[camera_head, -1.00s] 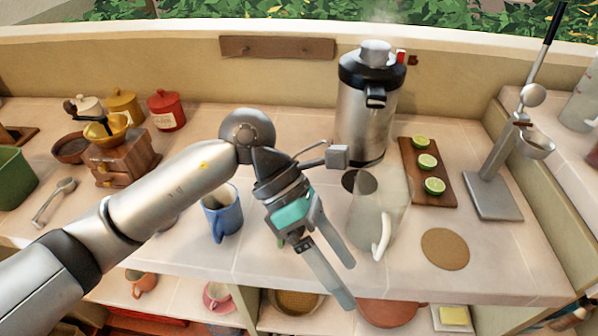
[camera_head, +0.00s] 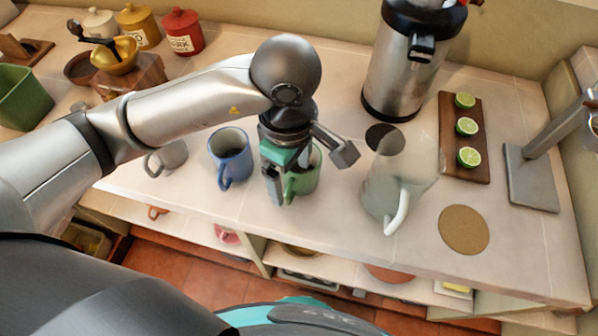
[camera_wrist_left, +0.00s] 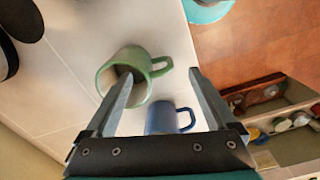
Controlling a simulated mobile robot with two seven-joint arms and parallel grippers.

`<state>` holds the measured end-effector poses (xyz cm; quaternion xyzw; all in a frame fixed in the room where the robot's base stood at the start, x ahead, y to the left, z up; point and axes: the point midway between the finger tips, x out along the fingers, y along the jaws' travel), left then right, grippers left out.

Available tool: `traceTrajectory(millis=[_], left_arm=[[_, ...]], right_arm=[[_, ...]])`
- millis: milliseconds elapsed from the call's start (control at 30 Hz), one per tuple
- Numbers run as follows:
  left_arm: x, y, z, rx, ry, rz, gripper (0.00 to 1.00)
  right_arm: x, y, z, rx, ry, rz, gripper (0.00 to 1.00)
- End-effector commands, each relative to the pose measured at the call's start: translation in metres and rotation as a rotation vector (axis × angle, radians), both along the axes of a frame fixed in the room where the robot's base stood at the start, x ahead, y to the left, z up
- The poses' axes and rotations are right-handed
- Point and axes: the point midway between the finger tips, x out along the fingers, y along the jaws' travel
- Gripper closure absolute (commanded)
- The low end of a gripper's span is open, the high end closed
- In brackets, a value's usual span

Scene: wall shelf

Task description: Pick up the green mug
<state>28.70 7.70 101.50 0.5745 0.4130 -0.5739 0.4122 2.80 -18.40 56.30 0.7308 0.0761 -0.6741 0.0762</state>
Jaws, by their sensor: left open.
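The green mug (camera_head: 304,182) stands upright on the tiled counter, partly hidden behind my left gripper (camera_head: 277,190). In the left wrist view the green mug (camera_wrist_left: 137,92) shows its open mouth, and its handle points between the two fingers. My left gripper (camera_wrist_left: 161,74) is open and empty. One finger overlaps the mug's mouth in that view; I cannot tell whether it is inside or above it. The other finger is beyond the handle. My right gripper is not in view.
A blue mug (camera_head: 233,160) stands just left of the green one, with a grey mug (camera_head: 167,158) farther left. A glass pitcher (camera_head: 385,186) stands to the right, before a steel dispenser (camera_head: 405,75). The counter's front edge is close to the mugs.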

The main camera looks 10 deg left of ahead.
Motion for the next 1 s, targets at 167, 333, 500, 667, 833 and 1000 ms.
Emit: traceTrajectory(millis=[167,333,500,667,833,1000], left_arm=[[0.0,0.0,-0.017,-0.001,0.0,0.001,0.1],[0.0,0.0,-0.033,0.0,0.003,0.003,0.1],[-0.001,0.0,-0.059,0.0,0.003,0.002,0.1],[0.0,0.0,-0.069,-0.001,0.0,0.001,0.1],[0.0,0.0,-0.069,-0.001,-0.001,0.001,0.1],[0.0,0.0,-0.069,-0.001,-0.001,0.001,0.24]], right_arm=[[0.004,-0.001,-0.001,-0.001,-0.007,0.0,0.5],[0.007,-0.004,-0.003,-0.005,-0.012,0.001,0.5],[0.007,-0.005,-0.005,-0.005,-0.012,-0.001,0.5],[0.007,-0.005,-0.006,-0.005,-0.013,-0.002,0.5],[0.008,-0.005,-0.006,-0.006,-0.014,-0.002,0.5],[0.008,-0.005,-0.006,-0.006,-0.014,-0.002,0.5]])
